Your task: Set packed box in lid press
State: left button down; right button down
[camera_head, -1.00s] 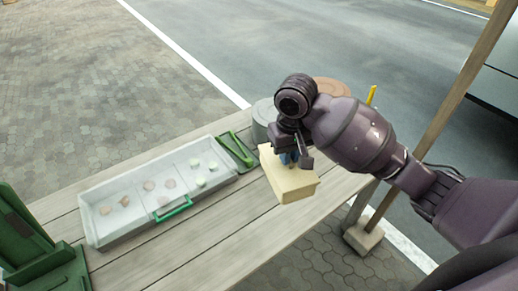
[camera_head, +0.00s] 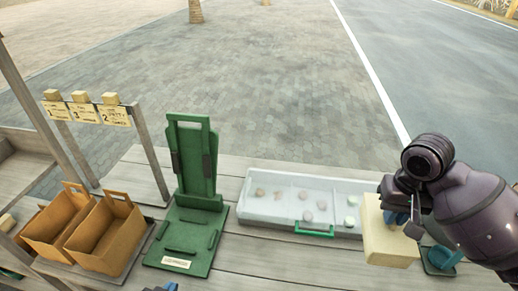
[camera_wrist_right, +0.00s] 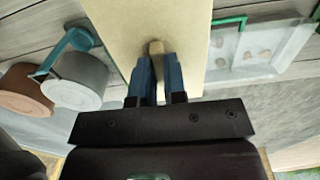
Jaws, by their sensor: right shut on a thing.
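The packed box (camera_head: 388,246), a pale cream block, is held by my right gripper (camera_head: 402,218) over the right part of the table. In the right wrist view the blue fingers (camera_wrist_right: 158,72) are shut on a small knob on the box (camera_wrist_right: 125,22). The box's contents are hidden. The green lid press (camera_head: 183,238) stands left of centre on the table, with a flat base, low rails and a tall upright frame at its back. It is empty, well left of the box. Only a blue-tipped bit of my left gripper (camera_head: 165,287) shows at the bottom edge.
A pale tray (camera_head: 262,212) with several small round pieces and a green handle lies between press and box. Brown boxes (camera_head: 108,240) stand left of the press. A post with labelled signs (camera_head: 115,116) rises behind. Round containers (camera_wrist_right: 75,82) show in the wrist view.

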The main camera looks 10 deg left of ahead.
aim_at(188, 236)
jog(key=u, duration=2)
jog(key=k+l+u, duration=0.1)
jog(key=l+u, duration=0.3)
jog(key=k+l, duration=0.1)
jog(key=l, duration=0.25)
jog(key=k+l, duration=0.15)
jog(key=l, duration=0.2)
